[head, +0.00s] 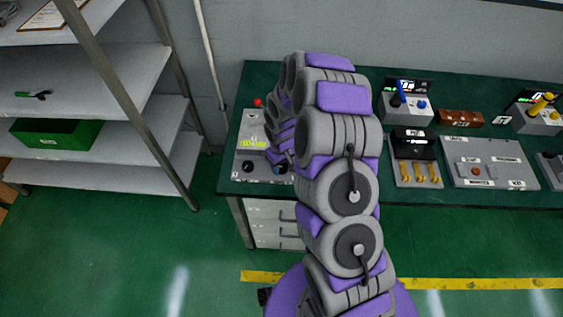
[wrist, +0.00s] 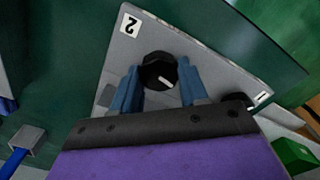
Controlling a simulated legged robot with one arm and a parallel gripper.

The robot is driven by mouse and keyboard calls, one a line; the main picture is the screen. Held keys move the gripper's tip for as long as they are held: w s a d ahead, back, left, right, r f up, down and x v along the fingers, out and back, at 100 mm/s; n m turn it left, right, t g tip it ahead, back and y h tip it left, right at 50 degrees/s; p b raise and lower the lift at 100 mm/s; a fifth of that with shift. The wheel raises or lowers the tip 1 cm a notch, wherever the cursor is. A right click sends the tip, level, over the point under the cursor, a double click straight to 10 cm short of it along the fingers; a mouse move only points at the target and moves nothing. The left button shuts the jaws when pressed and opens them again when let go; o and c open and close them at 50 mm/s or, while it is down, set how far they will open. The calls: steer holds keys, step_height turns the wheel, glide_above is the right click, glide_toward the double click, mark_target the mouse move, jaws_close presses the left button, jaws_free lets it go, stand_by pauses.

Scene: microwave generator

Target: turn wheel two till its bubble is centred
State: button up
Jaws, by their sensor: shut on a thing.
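Wheel two, a black round knob (wrist: 158,68) with a white pointer mark, sits on a grey panel beside a label "2" (wrist: 130,24) in the wrist view. My gripper (wrist: 159,83) has its two blue fingers on either side of this knob, shut on it. A second black knob (wrist: 236,101) is near the label "1" at the right; it also shows in the head view (head: 248,166). The panel (head: 243,155) carries a yellow-green strip (head: 254,142); its bubble is too small to make out. My arm hides part of the panel.
A red button (head: 257,103) stands at the panel's back. Other panels with levers, yellow handles and a brown block (head: 459,117) line the green bench to the right. A metal shelf (head: 90,90) with a green box (head: 57,133) is at left.

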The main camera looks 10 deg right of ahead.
mark_target(281, 166)
steer(key=n, duration=0.2)
steer(key=n+p, duration=0.1)
steer(key=n, duration=0.1)
steer(key=shift+w+a+r+n+p, duration=0.1)
steer(key=shift+r+n+p, duration=0.05)
steer(key=shift+n+p, duration=0.15)
steer(key=n+p, duration=0.1)
steer(key=n, duration=0.3)
steer(key=shift+n, duration=0.4)
steer(key=o, duration=1.1)
steer(key=shift+c, duration=0.2)
step_height(281, 166, up, 17)
steer(key=p, duration=0.1)
